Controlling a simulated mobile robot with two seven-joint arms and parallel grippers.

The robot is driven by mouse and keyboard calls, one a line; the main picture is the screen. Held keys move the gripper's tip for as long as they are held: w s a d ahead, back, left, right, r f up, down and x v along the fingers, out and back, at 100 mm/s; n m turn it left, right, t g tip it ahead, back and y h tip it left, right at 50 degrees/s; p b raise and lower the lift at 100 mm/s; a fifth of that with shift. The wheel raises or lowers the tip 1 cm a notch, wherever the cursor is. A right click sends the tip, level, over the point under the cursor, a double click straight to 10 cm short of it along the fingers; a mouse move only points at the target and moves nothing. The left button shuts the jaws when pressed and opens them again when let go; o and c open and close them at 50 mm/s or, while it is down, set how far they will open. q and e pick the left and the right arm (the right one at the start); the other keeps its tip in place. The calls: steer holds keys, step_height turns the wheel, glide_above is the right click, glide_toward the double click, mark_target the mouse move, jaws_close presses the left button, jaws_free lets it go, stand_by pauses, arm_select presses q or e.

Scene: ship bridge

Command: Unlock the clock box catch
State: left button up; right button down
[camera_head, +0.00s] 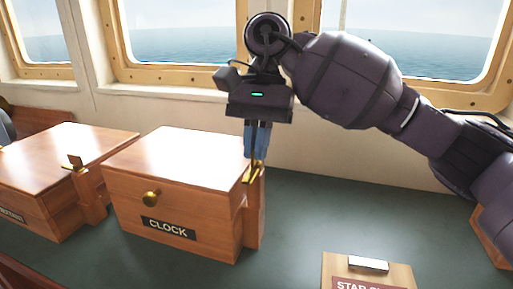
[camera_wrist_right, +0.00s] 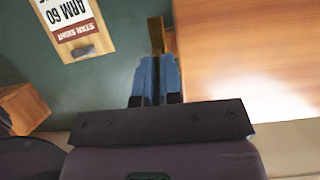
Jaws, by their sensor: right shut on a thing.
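The clock box (camera_head: 190,165) is a wooden box with a dark CLOCK label (camera_head: 168,228) and a brass knob (camera_head: 151,199) on its front. Its lid is down, and its top shows at the right of the wrist view (camera_wrist_right: 250,50). A brass catch (camera_head: 251,174) sits on a wooden post at the box's right side; it also shows in the wrist view (camera_wrist_right: 156,34). My right gripper (camera_head: 257,155) points down from above, its blue fingers shut on the catch. The fingers (camera_wrist_right: 155,75) hide part of the catch. My left gripper is not in view.
Another wooden box (camera_head: 65,170) with its own brass catch (camera_head: 73,163) stands close on the left. A STAR SIGHT board (camera_head: 367,272) with a clip lies at the front right. The green table (camera_head: 310,215) is clear between. Windows line the back wall.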

stand_by(0.5)
steer(key=c, duration=1.3)
jaws_free()
steer(key=shift+r, duration=0.1)
steer(key=p+v, duration=0.1)
steer(key=v, duration=0.9)
steer(key=shift+r, duration=0.35)
